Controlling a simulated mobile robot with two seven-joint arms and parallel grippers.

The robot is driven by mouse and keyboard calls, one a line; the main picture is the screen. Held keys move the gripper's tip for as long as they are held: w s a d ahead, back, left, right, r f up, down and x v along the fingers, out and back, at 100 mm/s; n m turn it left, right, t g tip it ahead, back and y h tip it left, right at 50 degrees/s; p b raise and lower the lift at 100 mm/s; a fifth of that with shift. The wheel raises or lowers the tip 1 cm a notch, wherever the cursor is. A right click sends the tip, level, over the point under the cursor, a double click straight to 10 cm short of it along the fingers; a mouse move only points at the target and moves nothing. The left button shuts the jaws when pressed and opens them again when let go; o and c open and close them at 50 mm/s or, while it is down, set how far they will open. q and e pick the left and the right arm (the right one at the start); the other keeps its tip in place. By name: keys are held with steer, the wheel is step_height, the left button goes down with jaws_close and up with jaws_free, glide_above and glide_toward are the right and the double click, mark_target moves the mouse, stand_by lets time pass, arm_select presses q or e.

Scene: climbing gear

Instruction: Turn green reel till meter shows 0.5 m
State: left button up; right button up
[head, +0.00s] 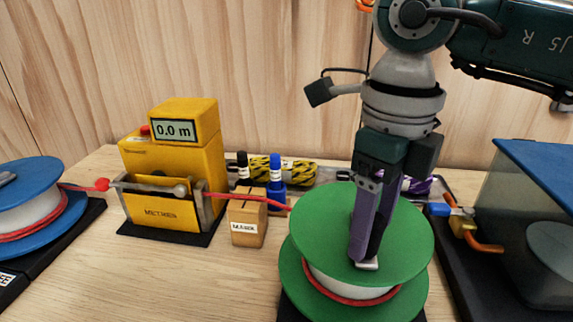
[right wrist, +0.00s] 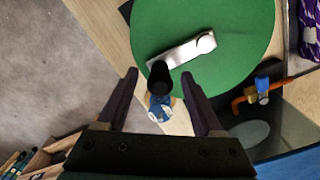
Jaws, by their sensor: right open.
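The green reel (head: 335,225) stands at the front right of the table, with red rope on its white core. A silver crank arm lies on its top disc, clear in the right wrist view (right wrist: 182,53), with an upright black knob (right wrist: 160,78) at its end. My right gripper (head: 365,258) points down over the reel. It is open, its fingertips (right wrist: 160,76) on either side of the knob with a gap showing on both sides. In the head view the fingers hide the knob. The yellow meter (head: 165,217) reads 0.0 m on its display (head: 174,130). My left gripper is out of view.
Red rope (head: 222,196) runs from the blue reel (head: 30,195) through the meter to the green reel. A wooden block (head: 248,222) with markers stands beside the meter. A tray of rope coils (head: 320,174) lies behind. A blue-lidded clear box (head: 530,230) stands close right.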

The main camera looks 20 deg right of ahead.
jaws_close()
stand_by(0.5)
steer(key=shift+a, duration=0.1)
